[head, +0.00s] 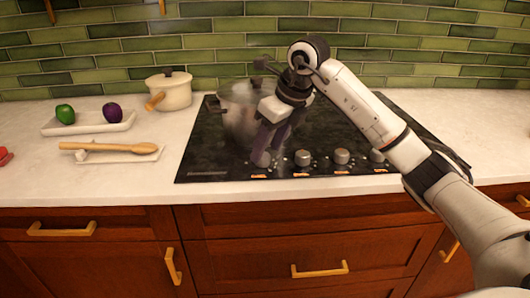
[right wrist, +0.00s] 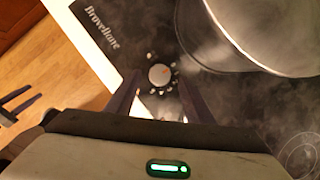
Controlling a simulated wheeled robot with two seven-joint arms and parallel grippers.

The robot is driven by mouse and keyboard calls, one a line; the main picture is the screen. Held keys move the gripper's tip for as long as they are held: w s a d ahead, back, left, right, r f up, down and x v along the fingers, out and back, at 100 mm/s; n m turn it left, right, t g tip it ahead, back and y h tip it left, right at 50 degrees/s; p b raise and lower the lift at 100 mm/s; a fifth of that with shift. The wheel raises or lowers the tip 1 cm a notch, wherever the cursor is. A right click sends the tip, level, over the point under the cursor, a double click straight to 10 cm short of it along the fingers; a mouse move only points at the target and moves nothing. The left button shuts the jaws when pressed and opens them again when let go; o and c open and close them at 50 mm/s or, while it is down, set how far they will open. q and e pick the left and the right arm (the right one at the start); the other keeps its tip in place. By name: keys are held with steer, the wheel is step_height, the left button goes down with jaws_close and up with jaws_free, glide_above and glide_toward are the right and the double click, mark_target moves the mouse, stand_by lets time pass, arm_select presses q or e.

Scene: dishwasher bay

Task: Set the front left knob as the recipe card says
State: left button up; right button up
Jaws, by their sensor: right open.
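The front left knob (head: 262,158) is the leftmost of several knobs along the front of the black cooktop (head: 225,165). My right gripper (head: 272,143) points down at it, open. In the right wrist view the round grey knob (right wrist: 159,74), with a small orange mark, shows between and just beyond the tips of my right gripper (right wrist: 159,84). I cannot tell whether the fingers touch it. Dark prongs (right wrist: 17,103) at the left edge of that view may be my left gripper; their state is unclear. No recipe card is visible.
A steaming metal pot (head: 238,115) stands on the cooktop just behind the gripper. A cream pot (head: 172,92), a tray (head: 88,127) with a green and a purple vegetable, and a wooden spoon (head: 110,147) on a rest stand to the left. Counter between spoon and cooktop is clear.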

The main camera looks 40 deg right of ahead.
mark_target(263, 159)
arm_select(q)
steer(key=shift+s, duration=0.2)
arm_select(e)
steer(key=shift+x, duration=1.25)
steer(key=c, duration=1)
steer(key=shift+c, duration=0.2)
